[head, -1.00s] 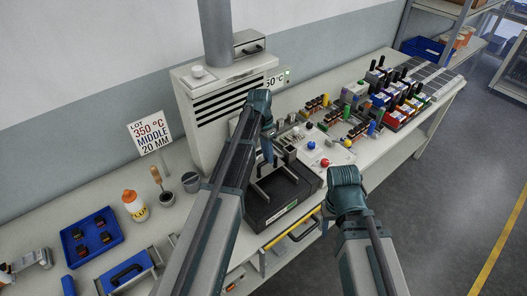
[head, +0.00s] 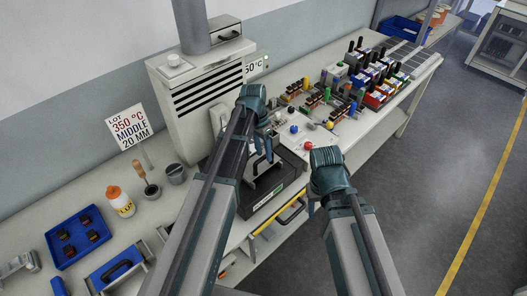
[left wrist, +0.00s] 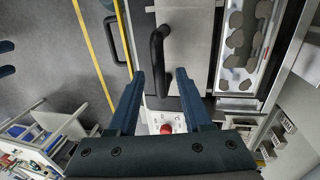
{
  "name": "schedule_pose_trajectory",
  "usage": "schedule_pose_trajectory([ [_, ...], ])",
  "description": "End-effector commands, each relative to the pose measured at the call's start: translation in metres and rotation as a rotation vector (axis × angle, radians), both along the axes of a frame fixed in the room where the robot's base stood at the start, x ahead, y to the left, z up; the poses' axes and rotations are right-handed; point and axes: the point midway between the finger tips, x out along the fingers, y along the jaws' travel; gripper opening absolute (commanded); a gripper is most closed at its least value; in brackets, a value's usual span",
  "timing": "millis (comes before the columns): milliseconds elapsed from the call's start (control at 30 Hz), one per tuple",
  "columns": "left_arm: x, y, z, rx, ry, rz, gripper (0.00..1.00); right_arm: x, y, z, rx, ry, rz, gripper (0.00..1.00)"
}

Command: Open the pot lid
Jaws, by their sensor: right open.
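The pot is a black box (head: 270,200) on the front of the bench. Its lid has a black bar handle (head: 262,165). In the left wrist view the lid is a light grey metal plate (left wrist: 190,40) with the bar handle (left wrist: 157,50) on it. Beside the plate is an opening with grey lumps (left wrist: 240,45). My left gripper (head: 263,143) is above the pot. In the left wrist view it (left wrist: 160,85) is open, with the handle's end between its fingertips and gaps on both sides. My right gripper (head: 312,207) is open beyond the bench's front edge.
A tall grey vented unit (head: 203,90) stands behind the pot. A red knob (head: 308,145) is right of it. A drawer handle (head: 292,211) juts from the front.

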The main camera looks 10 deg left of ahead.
Motion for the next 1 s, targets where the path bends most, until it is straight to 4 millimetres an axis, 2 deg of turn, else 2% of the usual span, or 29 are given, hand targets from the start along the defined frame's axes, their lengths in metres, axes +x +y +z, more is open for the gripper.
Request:
schedule_pose_trajectory([
  [267,0.0,0.001,0.004,0.0,0.0,0.0,0.5,0.0,0.0,0.004,0.0,0.0,0.0,0.5],
  [467,0.002,0.003,0.02,0.0,0.0,0.001,0.5,0.0,0.0,0.02,0.0,0.0,-0.001,0.5],
  [1000,0.011,0.015,0.1,0.0,0.0,0.0,0.5,0.0,0.0,0.1,0.002,-0.001,-0.014,0.5],
])
